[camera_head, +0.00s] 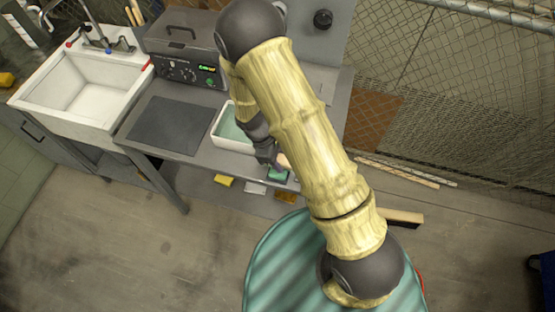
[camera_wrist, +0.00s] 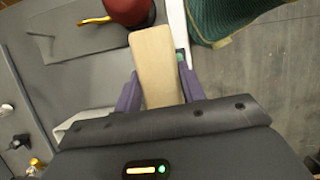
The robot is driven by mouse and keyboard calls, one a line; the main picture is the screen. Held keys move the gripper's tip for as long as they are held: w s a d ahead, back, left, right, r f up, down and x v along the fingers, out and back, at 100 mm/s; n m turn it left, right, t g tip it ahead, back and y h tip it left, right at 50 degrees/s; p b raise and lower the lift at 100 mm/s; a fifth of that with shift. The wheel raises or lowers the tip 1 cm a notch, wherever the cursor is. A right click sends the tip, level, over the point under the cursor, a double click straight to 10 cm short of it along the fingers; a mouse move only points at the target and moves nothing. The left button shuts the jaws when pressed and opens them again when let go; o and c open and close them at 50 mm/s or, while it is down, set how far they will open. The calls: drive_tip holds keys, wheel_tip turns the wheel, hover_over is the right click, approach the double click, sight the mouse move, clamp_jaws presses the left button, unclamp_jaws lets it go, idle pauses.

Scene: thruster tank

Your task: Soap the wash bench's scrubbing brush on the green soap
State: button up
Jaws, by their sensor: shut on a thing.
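My gripper (camera_wrist: 160,88) is shut on the scrubbing brush (camera_wrist: 154,62), seen in the wrist view as a pale wooden back between the two purple fingers. The bristles are hidden below it. A small patch of green (camera_wrist: 181,57), perhaps the green soap, shows just right of the brush, mostly covered by it. In the head view my gripper (camera_head: 268,156) is near the front right of the bench, partly behind my arm. A green block (camera_head: 278,175), likely the soap, lies just below it at the bench edge. I cannot tell whether brush and soap touch.
A white basin (camera_head: 219,138) with greenish contents stands left of my gripper. A dark mat (camera_head: 168,125), a grey machine (camera_head: 184,48) and a white sink (camera_head: 76,88) are further left. Yellow (camera_head: 224,181), white and orange pieces show below the bench's front edge.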

drive_tip(key=shift+r+p, duration=1.45)
drive_tip(key=shift+r, duration=0.7)
drive_tip(key=shift+f, duration=0.1)
